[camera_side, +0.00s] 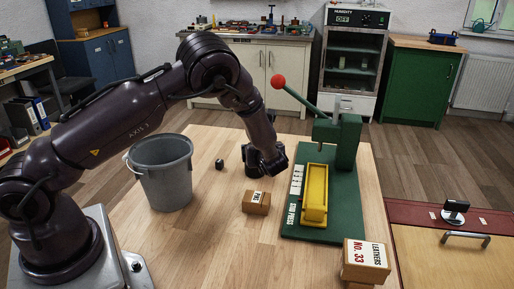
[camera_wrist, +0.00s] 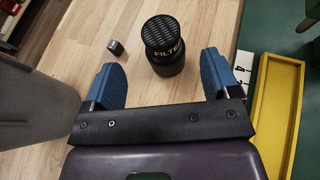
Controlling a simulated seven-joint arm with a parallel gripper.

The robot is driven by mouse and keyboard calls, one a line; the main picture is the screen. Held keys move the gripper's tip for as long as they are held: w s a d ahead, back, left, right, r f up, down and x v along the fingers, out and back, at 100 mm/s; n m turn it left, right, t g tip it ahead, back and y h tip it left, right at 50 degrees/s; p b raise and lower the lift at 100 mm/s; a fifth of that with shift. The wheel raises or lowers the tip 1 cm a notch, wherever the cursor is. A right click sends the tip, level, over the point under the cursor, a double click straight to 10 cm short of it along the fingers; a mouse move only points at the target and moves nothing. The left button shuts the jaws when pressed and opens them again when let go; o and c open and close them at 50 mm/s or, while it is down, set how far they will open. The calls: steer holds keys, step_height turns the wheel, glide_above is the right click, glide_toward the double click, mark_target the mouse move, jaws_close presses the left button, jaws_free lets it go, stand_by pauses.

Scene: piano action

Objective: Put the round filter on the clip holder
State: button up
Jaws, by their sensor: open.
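The round filter (camera_wrist: 163,45) is a black cylinder with a ribbed top and white lettering, standing upright on the wooden table in the wrist view. My gripper (camera_wrist: 159,66) has its two blue fingers apart, one on each side of the filter's near end. I see no finger touching it. In the side view my gripper (camera_side: 264,163) is low over the table, left of the green press; the dark filter is hard to tell from it there. I cannot identify the clip holder for certain; a small black stand (camera_side: 456,208) is on the red-brown surface at right.
The green hand press (camera_side: 345,141) with its yellow tray (camera_side: 314,196) stands right of my gripper. A grey bucket (camera_side: 163,174) is at left. A small dark block (camera_side: 219,164), a wooden box (camera_side: 256,202) and a leathers box (camera_side: 366,253) are also on the table.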

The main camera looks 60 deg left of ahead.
steer(key=s+d+r+n+g+h, duration=0.2)
steer(key=s+r+n+h, duration=0.1)
steer(key=s+r+n, duration=0.45)
steer(key=s+d+r+n+g+h, duration=0.1)
steer(key=s+d+r+n+h, duration=0.15)
steer(key=s+r+n, duration=0.5)
steer(key=s+d+r+n+t+h, duration=0.3)
steer(key=s+d+r+n+h, duration=0.4)
steer(key=s, duration=0.6)
steer(key=d+r, duration=0.2)
steer(key=d, duration=0.1)
steer(key=shift+s+t, duration=0.25)
steer(key=shift+t, duration=0.05)
steer(key=shift+d, duration=0.1)
